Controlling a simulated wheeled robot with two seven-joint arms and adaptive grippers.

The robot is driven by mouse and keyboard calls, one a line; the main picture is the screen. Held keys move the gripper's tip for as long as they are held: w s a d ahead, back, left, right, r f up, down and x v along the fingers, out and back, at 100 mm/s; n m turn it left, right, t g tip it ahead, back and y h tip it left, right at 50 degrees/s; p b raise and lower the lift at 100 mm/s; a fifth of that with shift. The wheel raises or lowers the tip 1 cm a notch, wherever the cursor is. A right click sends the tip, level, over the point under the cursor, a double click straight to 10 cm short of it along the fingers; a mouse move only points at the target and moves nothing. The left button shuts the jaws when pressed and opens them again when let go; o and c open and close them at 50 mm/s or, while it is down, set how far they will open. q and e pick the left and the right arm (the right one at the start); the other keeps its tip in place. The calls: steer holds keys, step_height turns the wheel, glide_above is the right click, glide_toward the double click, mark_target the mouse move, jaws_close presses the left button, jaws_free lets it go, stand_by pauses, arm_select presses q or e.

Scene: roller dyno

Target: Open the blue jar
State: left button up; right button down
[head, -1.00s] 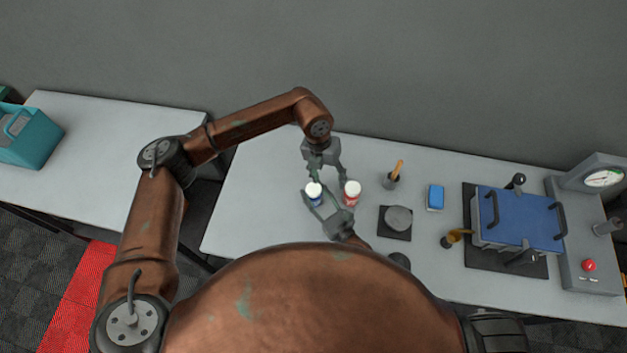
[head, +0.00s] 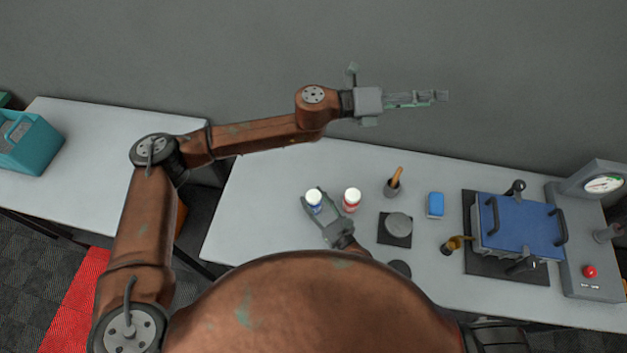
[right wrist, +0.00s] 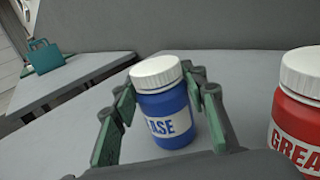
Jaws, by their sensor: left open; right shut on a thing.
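The blue jar (head: 315,208) stands upright on the table with a white lid (head: 314,196) on it. In the right wrist view the blue jar (right wrist: 168,115) shows a white label and its lid (right wrist: 157,72). My right gripper (head: 316,202) is shut on the jar's body, one finger on each side, below the lid. My left gripper (head: 440,97) is open and empty. It is raised, well apart from the jar, up and to the right of it in the head view, with its fingers pointing right.
A red jar (head: 351,203) with a white lid stands close right of the blue jar. The table's left part is clear.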

arm_select(q)
steer(key=w+a+f+n+t+y, duration=0.3)
steer(key=w+f+n+t+y, duration=0.15)
steer(key=w, duration=0.55)
steer(key=m+g+y, duration=0.5)
steer(key=g+y, duration=0.2)
steer(key=y, duration=0.6)
glide_above(314, 195)
step_height(314, 195, down, 28)
steer(key=shift+f, duration=0.1)
steer(key=shift+s+a+f, duration=0.1)
steer(key=shift+a+f, duration=0.05)
steer(key=shift+f, duration=0.1)
step_height(314, 195, down, 7)
steer(key=shift+f, duration=0.15)
